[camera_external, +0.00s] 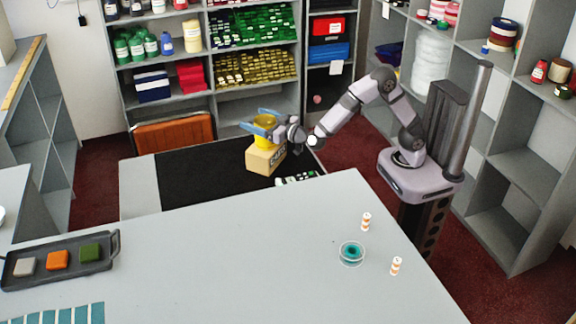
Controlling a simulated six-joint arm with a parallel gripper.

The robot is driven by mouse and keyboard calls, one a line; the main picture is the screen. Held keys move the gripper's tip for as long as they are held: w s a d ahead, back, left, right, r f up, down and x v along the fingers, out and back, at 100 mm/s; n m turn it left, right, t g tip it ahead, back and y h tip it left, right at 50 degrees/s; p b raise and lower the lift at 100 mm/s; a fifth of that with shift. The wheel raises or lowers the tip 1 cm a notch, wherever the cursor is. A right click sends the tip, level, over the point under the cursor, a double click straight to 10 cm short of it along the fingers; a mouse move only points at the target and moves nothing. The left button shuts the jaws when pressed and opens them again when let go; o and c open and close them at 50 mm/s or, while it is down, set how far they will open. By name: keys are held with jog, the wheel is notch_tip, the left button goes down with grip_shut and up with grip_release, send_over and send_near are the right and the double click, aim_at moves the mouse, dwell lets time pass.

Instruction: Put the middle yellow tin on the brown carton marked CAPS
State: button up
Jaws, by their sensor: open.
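No other yellow tin can be made out on the counter.
A black mat (200,178) lies left of the carton. A dark item with pale marks (297,179) lies in front of it. A teal-centred dish (352,253) and two small striped cylinders (366,221) stand on the grey counter (220,260). A swatch tray (98,268) is at left.

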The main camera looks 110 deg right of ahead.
jog(key=v, duration=1.2)
jog(key=shift+b, duration=0.4)
